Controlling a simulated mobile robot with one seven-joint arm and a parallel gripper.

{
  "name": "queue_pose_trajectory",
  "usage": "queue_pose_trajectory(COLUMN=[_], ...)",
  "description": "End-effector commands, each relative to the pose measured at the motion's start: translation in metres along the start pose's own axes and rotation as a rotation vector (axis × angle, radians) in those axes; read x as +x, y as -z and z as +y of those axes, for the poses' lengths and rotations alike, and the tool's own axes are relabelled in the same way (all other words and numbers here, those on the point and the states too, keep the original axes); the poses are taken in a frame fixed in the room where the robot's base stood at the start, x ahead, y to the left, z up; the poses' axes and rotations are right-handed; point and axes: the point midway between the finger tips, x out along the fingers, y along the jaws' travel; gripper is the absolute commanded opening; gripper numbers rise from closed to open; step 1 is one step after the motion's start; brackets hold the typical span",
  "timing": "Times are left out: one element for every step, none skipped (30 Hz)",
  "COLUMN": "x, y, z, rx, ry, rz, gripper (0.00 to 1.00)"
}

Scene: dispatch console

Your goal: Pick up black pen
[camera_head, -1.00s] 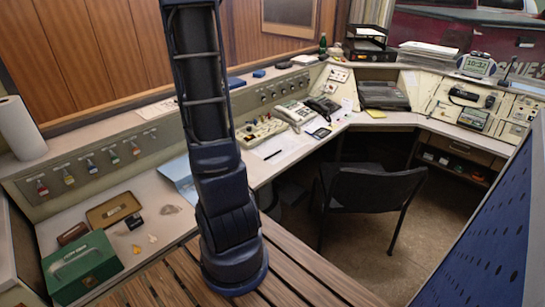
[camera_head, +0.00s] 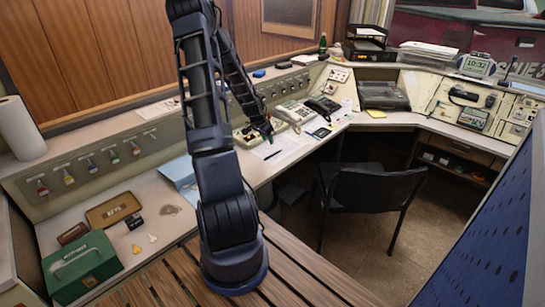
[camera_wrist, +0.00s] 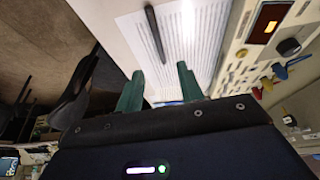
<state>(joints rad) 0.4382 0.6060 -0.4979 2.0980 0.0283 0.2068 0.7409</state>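The black pen (camera_head: 272,155) lies on a white printed sheet on the console desk, just below my gripper in the head view. In the wrist view the pen (camera_wrist: 156,34) lies near the top, on the sheet's edge side, beyond the fingertips. My gripper (camera_wrist: 160,86) shows two green fingers set apart with nothing between them, so it is open and empty. In the head view my gripper (camera_head: 266,136) is small and hangs over the desk near the papers, apart from the pen.
A control panel with knobs (camera_wrist: 284,50) is at the right of the wrist view. Phones (camera_head: 296,112) stand right of the papers. A black chair (camera_head: 372,195) stands before the desk. A green box (camera_head: 82,264) sits at the lower left.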

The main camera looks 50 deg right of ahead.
Motion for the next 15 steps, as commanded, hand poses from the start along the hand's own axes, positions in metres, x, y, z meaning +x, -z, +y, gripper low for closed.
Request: queue_pose_trajectory(x=[0.003,0.006,0.010,0.013,0.017,0.023,0.027,0.031,0.037,0.041,0.045,0.049,0.051,0.053,0.055], y=[0.000,0.000,0.000,0.000,0.000,0.000,0.000,0.000,0.000,0.000,0.000,0.000,0.000,0.000,0.000], z=[0.001,0.001,0.001,0.001,0.001,0.001,0.001,0.001,0.001,0.001,0.001,0.001,0.001,0.001,0.001], rx=[0.001,0.001,0.001,0.000,0.000,0.001,0.001,0.001,0.000,0.000,0.001,0.001,0.001,0.001,0.001], ry=[-0.001,-0.002,-0.002,-0.002,-0.002,-0.001,-0.002,-0.002,-0.002,-0.002,-0.001,-0.001,-0.001,-0.001,0.000], rz=[0.000,0.000,-0.001,-0.001,-0.001,-0.001,-0.001,-0.001,-0.001,-0.001,-0.001,-0.001,-0.001,-0.001,-0.001], gripper=[0.37,0.37,0.37,0.37,0.37,0.37,0.37,0.37,0.37,0.37,0.37,0.37,0.37,0.37,0.37])
